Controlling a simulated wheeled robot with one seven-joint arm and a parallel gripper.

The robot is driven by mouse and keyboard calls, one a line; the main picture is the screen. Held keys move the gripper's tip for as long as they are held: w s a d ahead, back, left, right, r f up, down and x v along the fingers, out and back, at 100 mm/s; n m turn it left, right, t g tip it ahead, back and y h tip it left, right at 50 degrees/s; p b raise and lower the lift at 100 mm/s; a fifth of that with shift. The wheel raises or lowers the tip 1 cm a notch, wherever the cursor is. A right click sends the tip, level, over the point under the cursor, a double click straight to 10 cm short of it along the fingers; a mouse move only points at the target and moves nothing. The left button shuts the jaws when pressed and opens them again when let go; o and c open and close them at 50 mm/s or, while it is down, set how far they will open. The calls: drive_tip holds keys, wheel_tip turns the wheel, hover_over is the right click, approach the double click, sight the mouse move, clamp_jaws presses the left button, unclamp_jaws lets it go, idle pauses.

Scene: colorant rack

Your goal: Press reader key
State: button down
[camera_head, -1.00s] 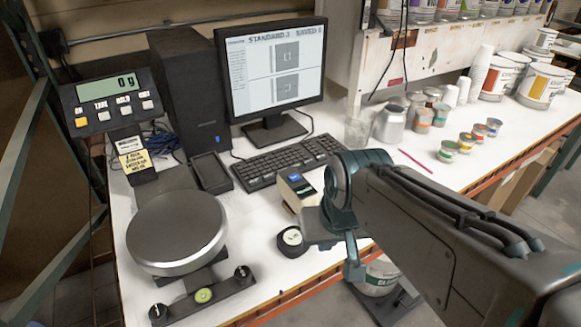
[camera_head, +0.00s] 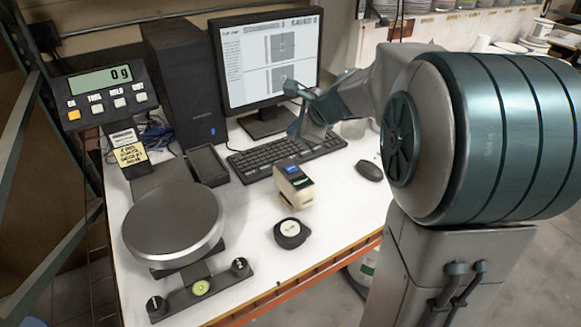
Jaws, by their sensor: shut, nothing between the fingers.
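The reader (camera_head: 294,187) is a small beige handheld device with a dark top and a blue screen. It stands on the white table in front of the keyboard. Its key is too small to make out. My gripper (camera_head: 292,110) is up and behind the reader, in front of the monitor's lower right edge and above the keyboard. It is shut and empty, and apart from the reader. Nothing covers the reader.
A black round puck with a white face (camera_head: 290,233) lies in front of the reader. A scale with a round plate (camera_head: 173,224) is at left. My arm hides the right of the table.

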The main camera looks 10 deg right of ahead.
sight(295, 170)
wheel_tip(295, 170, down, 9)
drive_tip(key=b, duration=0.8)
idle(2.0)
drive_tip(key=shift+f+b, duration=0.35)
drive_tip(key=shift+b, duration=0.05)
drive_tip(key=shift+f+b, duration=0.3)
drive_tip(key=shift+f, duration=0.05)
idle(0.4)
idle(0.3)
drive_tip(key=shift+r+p, duration=0.7)
drive_tip(key=shift+r, duration=0.1)
